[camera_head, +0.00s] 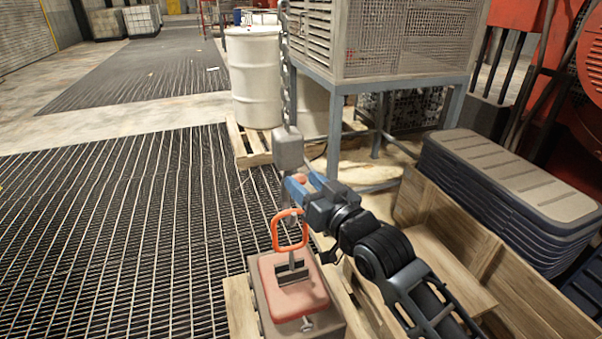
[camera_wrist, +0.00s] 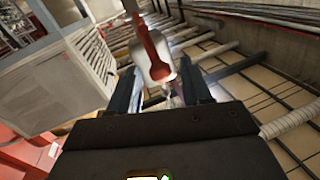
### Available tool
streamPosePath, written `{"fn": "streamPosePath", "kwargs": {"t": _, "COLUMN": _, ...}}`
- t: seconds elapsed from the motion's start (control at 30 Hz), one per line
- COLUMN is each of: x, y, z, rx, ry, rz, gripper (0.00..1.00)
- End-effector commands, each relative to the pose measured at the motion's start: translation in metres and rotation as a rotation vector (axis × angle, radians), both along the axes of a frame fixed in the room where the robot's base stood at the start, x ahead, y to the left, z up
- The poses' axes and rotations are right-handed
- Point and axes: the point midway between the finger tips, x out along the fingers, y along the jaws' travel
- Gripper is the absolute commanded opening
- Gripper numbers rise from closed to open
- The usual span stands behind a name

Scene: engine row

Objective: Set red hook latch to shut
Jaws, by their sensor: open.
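A grey hoist block (camera_head: 288,148) hangs on a chain at the middle of the head view. Just below it, a small reddish part (camera_head: 299,179), probably the red hook latch, shows by the blue fingertips of my gripper (camera_head: 306,186). In the wrist view, a red strip (camera_wrist: 152,45) on a pale grey body appears ahead of and between the two dark fingers of my gripper (camera_wrist: 158,88). My gripper is open; contact cannot be told. The hook is largely hidden by the fingers, so the latch's position is unclear.
An orange-red loop (camera_head: 290,231) stands on a pink-topped block (camera_head: 292,285) below my gripper. Stacked dark lids (camera_head: 510,185) and a wooden crate (camera_head: 470,230) lie right. A white drum (camera_head: 254,80) and a caged stand (camera_head: 385,40) are behind. Grating on the left is clear.

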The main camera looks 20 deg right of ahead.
Motion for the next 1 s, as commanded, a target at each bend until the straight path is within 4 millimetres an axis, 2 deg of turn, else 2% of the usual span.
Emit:
{"fn": "streamPosePath", "kwargs": {"t": 0.3, "x": 0.017, "y": 0.005, "z": 0.001, "rx": 0.0, "ry": 0.0, "rz": 0.002, "gripper": 0.48}}
{"fn": "streamPosePath", "kwargs": {"t": 0.73, "x": 0.021, "y": 0.005, "z": 0.0, "rx": 0.0, "ry": -0.002, "rz": 0.0, "gripper": 0.48}}
{"fn": "streamPosePath", "kwargs": {"t": 1.0, "x": 0.021, "y": 0.005, "z": 0.0, "rx": 0.001, "ry": -0.001, "rz": 0.0, "gripper": 0.24}}
